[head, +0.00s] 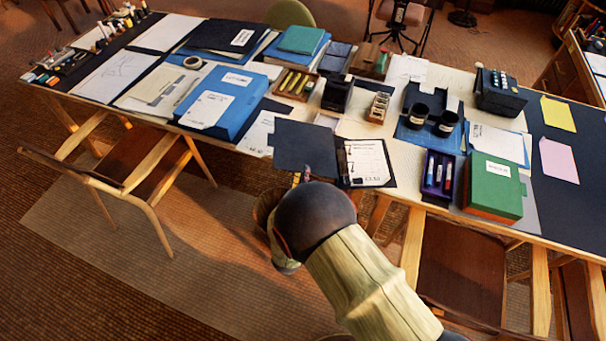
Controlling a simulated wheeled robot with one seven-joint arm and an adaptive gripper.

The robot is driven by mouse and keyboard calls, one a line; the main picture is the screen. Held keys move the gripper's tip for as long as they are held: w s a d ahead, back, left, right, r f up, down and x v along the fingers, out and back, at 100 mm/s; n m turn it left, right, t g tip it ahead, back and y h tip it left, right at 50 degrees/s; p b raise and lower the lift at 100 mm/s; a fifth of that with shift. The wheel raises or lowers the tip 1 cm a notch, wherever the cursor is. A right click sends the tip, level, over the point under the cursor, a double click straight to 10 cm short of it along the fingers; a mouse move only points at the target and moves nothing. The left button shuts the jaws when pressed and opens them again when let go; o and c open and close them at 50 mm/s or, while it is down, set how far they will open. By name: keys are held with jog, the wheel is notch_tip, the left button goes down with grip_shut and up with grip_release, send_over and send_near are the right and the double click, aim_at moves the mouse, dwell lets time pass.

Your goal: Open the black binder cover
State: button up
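A black binder lies near the front edge of the long table, with white printed pages (367,162) showing on its right side. Its black cover (306,146) is swung over to the left, its dark inner face showing. I cannot tell whether the cover lies flat or is still slightly raised. My gripper (298,178) is just below the cover's lower edge, mostly hidden behind my own arm. Only a small part of it shows, so I cannot see its fingers clearly or whether they touch the cover.
A blue box (226,100) stands left of the cover. Dark cups (418,115), a blue tray with tubes (438,174) and a green box (493,187) stand to the right. A wooden chair (140,170) is at the front left. Open floor lies at lower left.

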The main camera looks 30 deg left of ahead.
jog(key=shift+s, duration=0.1)
jog(key=p+v, duration=0.1)
jog(key=v, duration=0.7)
jog(key=shift+s+d, duration=0.15)
jog(key=shift+s, duration=0.2)
dwell(0.4)
jog(key=shift+p, duration=0.3)
dwell(0.4)
